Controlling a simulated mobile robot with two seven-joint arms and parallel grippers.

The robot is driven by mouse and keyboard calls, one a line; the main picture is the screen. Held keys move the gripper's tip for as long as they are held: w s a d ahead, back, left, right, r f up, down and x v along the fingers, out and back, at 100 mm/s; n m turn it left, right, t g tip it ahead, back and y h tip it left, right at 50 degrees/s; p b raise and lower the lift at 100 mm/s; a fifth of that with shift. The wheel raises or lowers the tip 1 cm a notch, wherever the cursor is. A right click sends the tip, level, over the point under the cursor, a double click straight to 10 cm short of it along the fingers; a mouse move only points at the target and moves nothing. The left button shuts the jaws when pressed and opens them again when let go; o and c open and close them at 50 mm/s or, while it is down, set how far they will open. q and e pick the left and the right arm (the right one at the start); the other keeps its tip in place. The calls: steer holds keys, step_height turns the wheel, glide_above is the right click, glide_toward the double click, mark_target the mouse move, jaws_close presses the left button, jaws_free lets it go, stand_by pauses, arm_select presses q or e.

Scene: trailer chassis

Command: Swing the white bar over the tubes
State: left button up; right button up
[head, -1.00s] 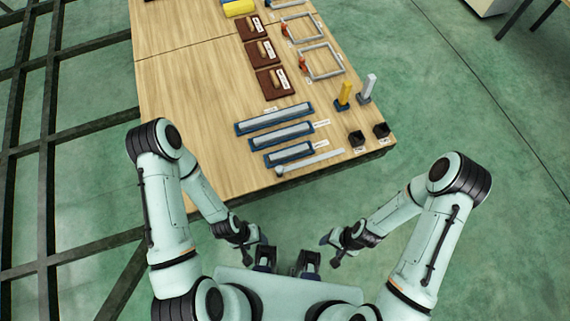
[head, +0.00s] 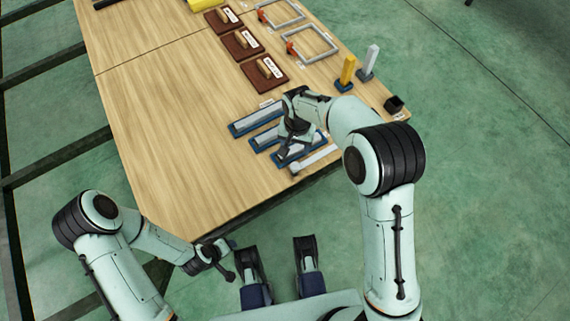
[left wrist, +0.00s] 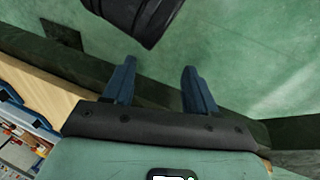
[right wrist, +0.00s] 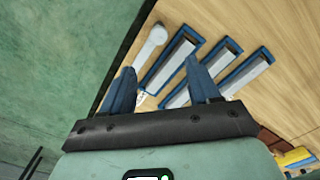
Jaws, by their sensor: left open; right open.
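The white bar (head: 320,158) lies on the table beside the nearest tray, with a round knob at its left end. In the right wrist view the bar (right wrist: 148,52) is left of the trays, its lower part partly hidden by a finger. Three blue trays (head: 240,131) hold grey tubes (right wrist: 171,62); the bar lies alongside, not across them. My right gripper (head: 287,152) is open above the trays near the bar, hiding part of them; its fingers (right wrist: 160,70) are empty. My left gripper (head: 232,258) is open and empty, off the table's front edge.
Yellow (head: 347,72) and grey (head: 370,60) upright posts and a black cup (head: 394,104) stand to the right. Brown boards (head: 265,73) and grey frames (head: 312,43) lie farther back. The table's left part (head: 175,130) is clear.

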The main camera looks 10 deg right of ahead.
steer(key=b, duration=0.2)
glide_above(295, 165)
step_height(295, 165, down, 6)
steer(key=shift+f, duration=0.2)
step_height(295, 165, down, 6)
steer(key=shift+r+b, duration=0.15)
steer(key=shift+b, duration=0.55)
steer(key=shift+f, duration=0.55)
arm_select(q)
step_height(295, 165, down, 6)
steer(key=s+a, duration=0.1)
steer(key=shift+s+a+r+g+y, duration=0.2)
steer(key=shift+s+a+g+y, duration=0.1)
steer(key=shift+s+a+g, duration=0.1)
arm_select(e)
jaws_close()
